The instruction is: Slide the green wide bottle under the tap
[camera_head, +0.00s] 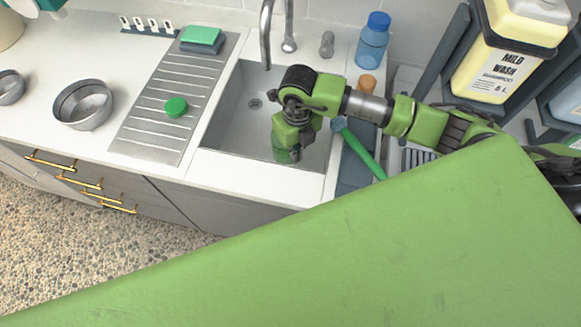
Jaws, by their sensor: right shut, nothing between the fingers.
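My right arm reaches in from the right, and its gripper (289,137) points down into the sink. The gripper is shut with nothing between its fingers; its fingertips are hard to make out. A dark green, see-through shape, seemingly the green wide bottle (287,155), shows low in the sink at the gripper. The arm hides part of it, and I cannot tell whether they touch. The curved metal tap (266,32) rises behind the sink, its spout over the back part of the basin, farther back than the green shape. My left gripper is not in view.
The sink (238,128) has a drain toward its back left. A ribbed drainboard (150,128) to the left carries a green round lid (176,107) and sponge (201,36). A green-handled brush (362,150), blue bottle (373,42) and wash jug (505,55) are to the right.

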